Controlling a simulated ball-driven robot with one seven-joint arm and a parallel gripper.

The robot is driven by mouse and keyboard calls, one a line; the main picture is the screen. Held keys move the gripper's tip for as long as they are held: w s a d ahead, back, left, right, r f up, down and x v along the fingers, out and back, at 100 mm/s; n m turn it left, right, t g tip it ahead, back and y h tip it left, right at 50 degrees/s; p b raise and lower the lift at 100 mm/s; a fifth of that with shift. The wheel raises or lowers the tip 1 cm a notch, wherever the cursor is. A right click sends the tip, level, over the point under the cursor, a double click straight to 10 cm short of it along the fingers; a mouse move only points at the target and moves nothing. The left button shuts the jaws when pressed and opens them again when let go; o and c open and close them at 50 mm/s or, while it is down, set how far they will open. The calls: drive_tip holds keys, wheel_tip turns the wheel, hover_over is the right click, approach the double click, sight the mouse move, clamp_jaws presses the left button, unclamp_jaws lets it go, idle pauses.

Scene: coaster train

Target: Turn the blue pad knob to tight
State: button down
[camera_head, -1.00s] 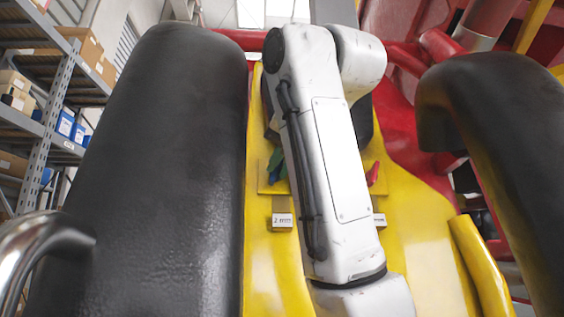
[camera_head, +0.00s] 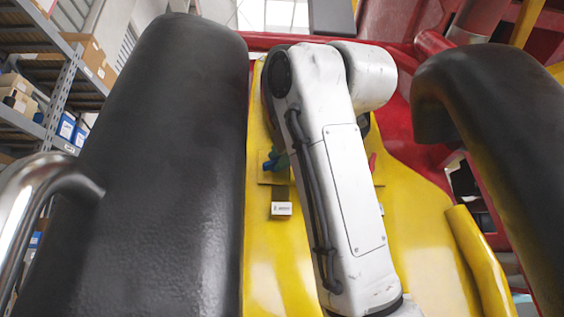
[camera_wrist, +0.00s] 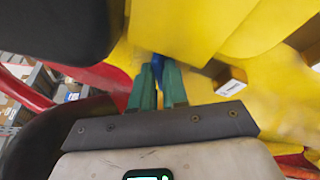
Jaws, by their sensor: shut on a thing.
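The blue pad knob (camera_wrist: 157,62) shows in the wrist view between the green fingers of my gripper (camera_wrist: 158,76). The fingers are shut on it and hide most of it. In the head view a small part of the blue knob (camera_head: 267,164) shows beside a green fingertip (camera_head: 281,161), at the left edge of my white arm. The knob is at a yellow plate on the yellow panel (camera_head: 264,255). I cannot tell how far the knob is turned.
A small white label block (camera_head: 281,209) sits below the knob. A red part (camera_head: 372,161) shows just right of my arm. Black padded restraints stand at left (camera_head: 150,170) and right (camera_head: 500,130). A chrome bar (camera_head: 35,200) is at the far left.

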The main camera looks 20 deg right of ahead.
drive_tip(key=m, duration=0.2)
drive_tip(key=m+t+h+b, duration=0.1)
drive_tip(key=m, duration=0.3)
drive_tip(key=shift+f+t+b, duration=0.3)
drive_tip(key=shift+f, duration=0.05)
drive_tip(key=shift+h, duration=0.4)
drive_tip(key=c, duration=1.1)
unclamp_jaws()
drive_tip(key=shift+c, duration=0.2)
drive_tip(key=shift+s, duration=0.1)
drive_tip(key=s+b, duration=0.4)
drive_tip(key=s, duration=0.6)
drive_tip(key=shift+s+a, duration=0.35)
drive_tip(key=shift+a, duration=0.05)
